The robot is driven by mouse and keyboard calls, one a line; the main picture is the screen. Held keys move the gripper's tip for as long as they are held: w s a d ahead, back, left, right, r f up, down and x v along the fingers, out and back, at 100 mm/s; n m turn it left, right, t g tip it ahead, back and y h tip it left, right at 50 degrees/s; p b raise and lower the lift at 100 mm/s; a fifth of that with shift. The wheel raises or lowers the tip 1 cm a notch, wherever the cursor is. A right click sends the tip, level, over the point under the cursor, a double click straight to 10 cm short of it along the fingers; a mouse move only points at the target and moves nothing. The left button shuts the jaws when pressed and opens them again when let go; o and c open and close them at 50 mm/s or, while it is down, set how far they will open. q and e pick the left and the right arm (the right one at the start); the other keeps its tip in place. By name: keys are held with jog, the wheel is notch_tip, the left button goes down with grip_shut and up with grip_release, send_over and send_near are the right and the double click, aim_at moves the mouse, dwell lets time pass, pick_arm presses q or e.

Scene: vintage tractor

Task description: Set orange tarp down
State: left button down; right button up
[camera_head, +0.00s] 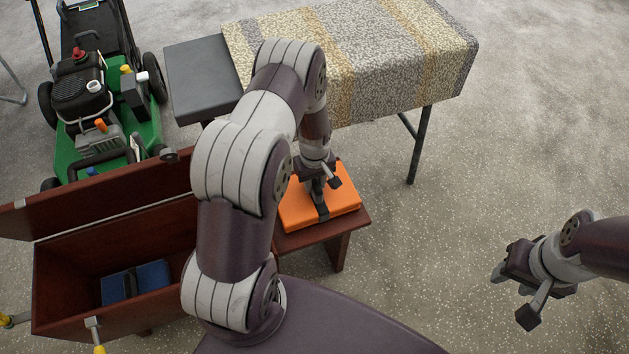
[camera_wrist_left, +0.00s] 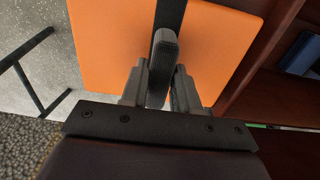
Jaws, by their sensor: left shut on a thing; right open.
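The orange tarp (camera_head: 342,196) is a flat folded square with a black strap across it. It lies level over a small brown wooden bench (camera_head: 350,222); I cannot tell whether it touches the bench top. My left gripper (camera_head: 324,192) is above its middle, pointing down, and shut on the tarp's black strap. In the left wrist view the tarp (camera_wrist_left: 110,45) spreads out beyond the fingers, and the strap (camera_wrist_left: 170,14) runs to them. My right gripper (camera_head: 514,294) is open and empty over the bare floor at the right.
An open wooden chest (camera_head: 110,243) with a blue item (camera_head: 150,278) inside stands to the left of the bench. A green lawn mower (camera_head: 105,110) is behind it. A cloth-covered table (camera_head: 400,60) and a dark seat (camera_head: 203,75) stand behind. The floor at the right is clear.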

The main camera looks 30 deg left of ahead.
pick_arm(q)
jog(key=c, duration=0.8)
grip_release()
jog(key=shift+f, duration=0.15)
jog(key=shift+c, duration=0.2)
notch_tip(320, 180, up, 12)
jog(key=p, duration=0.3)
jog(key=s+d+r+m, duration=0.4)
jog(key=s+r+m, duration=0.1)
jog(key=s+r, duration=0.1)
jog(key=s+d+r+m+t, duration=0.1)
jog(key=s+d+r+m, duration=0.3)
jog(key=s+r, duration=0.3)
jog(key=shift+s+d+r+m, duration=0.2)
jog(key=shift+d+m, duration=0.1)
jog(key=shift+m, duration=0.3)
notch_tip(320, 180, up, 17)
jog(key=p, duration=1.6)
jog(key=shift+f, duration=0.15)
